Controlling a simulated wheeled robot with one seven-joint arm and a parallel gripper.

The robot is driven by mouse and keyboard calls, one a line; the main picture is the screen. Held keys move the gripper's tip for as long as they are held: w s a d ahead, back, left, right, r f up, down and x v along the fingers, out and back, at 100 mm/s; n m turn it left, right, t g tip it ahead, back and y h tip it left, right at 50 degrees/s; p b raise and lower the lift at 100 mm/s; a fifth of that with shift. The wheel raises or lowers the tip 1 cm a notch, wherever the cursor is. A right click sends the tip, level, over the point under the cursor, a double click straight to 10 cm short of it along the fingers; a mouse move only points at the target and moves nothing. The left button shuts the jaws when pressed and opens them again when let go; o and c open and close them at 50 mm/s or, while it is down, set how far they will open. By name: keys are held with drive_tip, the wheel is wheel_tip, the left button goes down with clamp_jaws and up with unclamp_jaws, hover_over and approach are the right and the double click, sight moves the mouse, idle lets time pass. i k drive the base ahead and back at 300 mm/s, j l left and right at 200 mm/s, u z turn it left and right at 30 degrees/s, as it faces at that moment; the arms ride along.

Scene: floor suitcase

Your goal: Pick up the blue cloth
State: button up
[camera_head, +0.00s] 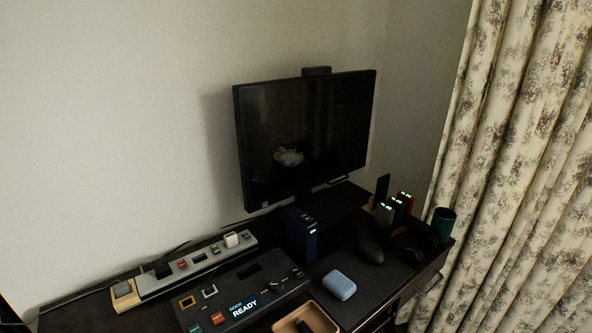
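I cannot make out a blue cloth in the head view. The nearest in colour is a small light blue object (339,285) with rounded corners, lying on the dark desk mat in front of the monitor. It looks like a smooth case rather than cloth. A dark blue upright box (300,235) with small lights stands behind it to the left. My gripper is not in view.
A monitor (305,135) stands at the back of the dark desk. A dock panel (242,292) and a power strip (197,262) lie left. A wooden tray (287,324) is in front. A teal cup (442,224) stands right, near a floral curtain (520,170).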

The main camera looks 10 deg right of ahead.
sight(340, 286)
drive_tip(key=j+z, duration=0.75)
drive_tip(key=i+j, duration=0.05)
drive_tip(key=j, duration=0.05)
